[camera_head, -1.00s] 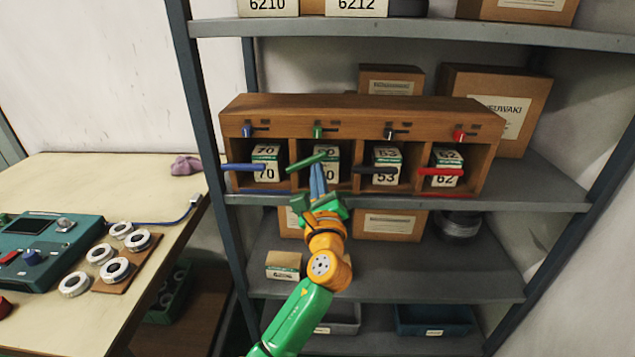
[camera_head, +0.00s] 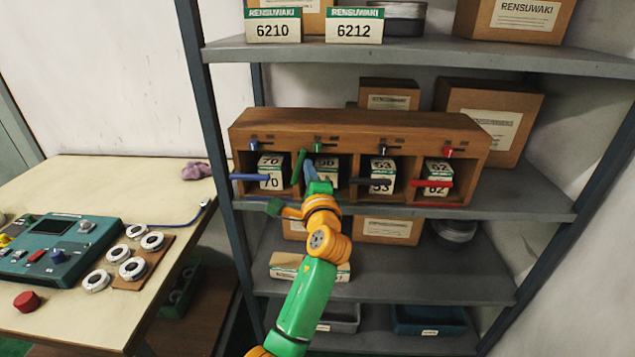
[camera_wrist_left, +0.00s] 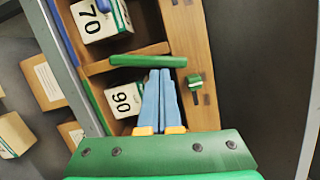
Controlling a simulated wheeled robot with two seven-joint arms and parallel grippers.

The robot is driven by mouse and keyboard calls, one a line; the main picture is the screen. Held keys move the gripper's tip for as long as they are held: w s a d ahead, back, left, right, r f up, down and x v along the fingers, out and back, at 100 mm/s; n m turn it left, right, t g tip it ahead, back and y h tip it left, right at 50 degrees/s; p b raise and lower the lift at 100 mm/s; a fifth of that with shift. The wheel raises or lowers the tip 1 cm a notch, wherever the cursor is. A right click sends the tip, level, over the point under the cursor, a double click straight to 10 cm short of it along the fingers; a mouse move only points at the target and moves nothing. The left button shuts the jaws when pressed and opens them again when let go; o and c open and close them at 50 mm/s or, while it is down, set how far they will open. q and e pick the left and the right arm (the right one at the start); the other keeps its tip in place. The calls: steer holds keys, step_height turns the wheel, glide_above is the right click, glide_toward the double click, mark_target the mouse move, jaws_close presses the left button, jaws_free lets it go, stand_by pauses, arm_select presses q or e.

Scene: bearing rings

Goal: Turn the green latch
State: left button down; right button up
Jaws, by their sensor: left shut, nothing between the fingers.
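The green latch bar (camera_head: 299,166) stands nearly upright at the left side of the second compartment of the wooden rack (camera_head: 345,124). It also shows in the left wrist view (camera_wrist_left: 148,61), lying across the picture beside my fingertips. A small green knob (camera_head: 318,147) is on the rack's top strip above that compartment, and shows in the left wrist view (camera_wrist_left: 194,82). My left gripper (camera_head: 309,168) is shut and empty, its blue fingers (camera_wrist_left: 160,100) just right of the bar. I cannot tell if they touch it. The fingers partly hide the box marked 90 (camera_wrist_left: 122,99). My right gripper is out of view.
A blue bar (camera_head: 249,177), a dark bar (camera_head: 371,181) and a red bar (camera_head: 432,184) lie level across the other compartments. The grey shelf (camera_head: 500,203) is clear at right. A shelf post (camera_head: 205,130) stands left. A table (camera_head: 60,180) holds a teal device and several rings.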

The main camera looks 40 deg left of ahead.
arm_select(q)
steer(key=shift+s+a+r+n+p, duration=0.3)
steer(key=shift+n+p, duration=0.3)
steer(key=shift+n, duration=0.4)
steer(key=shift+a, duration=0.1)
